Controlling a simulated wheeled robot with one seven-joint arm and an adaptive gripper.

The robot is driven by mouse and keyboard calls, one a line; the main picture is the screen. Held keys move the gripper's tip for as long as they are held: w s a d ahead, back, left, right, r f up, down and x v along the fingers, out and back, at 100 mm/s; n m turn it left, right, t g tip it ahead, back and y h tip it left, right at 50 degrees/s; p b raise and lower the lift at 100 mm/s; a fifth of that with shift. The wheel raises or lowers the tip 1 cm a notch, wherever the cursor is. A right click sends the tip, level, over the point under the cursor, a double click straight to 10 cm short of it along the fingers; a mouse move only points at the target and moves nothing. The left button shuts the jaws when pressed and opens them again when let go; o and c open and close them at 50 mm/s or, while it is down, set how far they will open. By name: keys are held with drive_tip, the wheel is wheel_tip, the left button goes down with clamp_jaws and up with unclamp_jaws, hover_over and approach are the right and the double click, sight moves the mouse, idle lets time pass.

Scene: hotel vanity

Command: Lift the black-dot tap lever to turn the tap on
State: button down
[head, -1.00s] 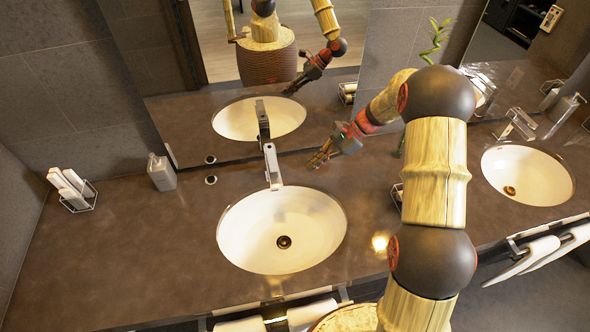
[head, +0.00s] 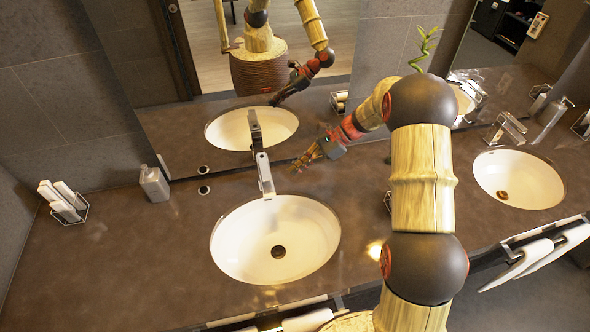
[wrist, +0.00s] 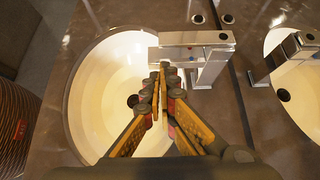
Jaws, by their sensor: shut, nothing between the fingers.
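The near tap (head: 265,176) is a square chrome tap standing behind the left basin (head: 220,245). Its flat top lever (wrist: 195,38) shows in the wrist view, with a small dark spot near its wall-side end. My gripper (head: 294,169) is just right of this tap in the head view, fingers pointing at it. In the wrist view my gripper (wrist: 162,70) is shut and empty, its tips close to the spout and lever. I cannot tell whether they touch. The lever looks lowered onto the tap body. No water shows in the basin.
The mirror behind the counter reflects the tap (wrist: 292,46) and my arm. A soap bottle (head: 154,184) and a rack of rolled towels (head: 63,201) stand left. A second basin (head: 518,180) and tap (head: 506,130) are right. Bare counter lies left of the near basin.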

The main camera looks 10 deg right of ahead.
drive_tip(key=x, duration=0.7)
drive_tip(key=shift+a+f, duration=0.2)
drive_tip(key=shift+a, duration=0.1)
wheel_tip(320, 180, up, 6)
drive_tip(key=m+g+p, duration=0.2)
drive_tip(key=g+p, duration=0.1)
drive_tip(key=p, duration=0.5)
drive_tip(key=shift+w, duration=0.45)
drive_tip(key=v, duration=1.2)
drive_tip(key=shift+d+f, duration=0.1)
drive_tip(key=shift+f, duration=0.05)
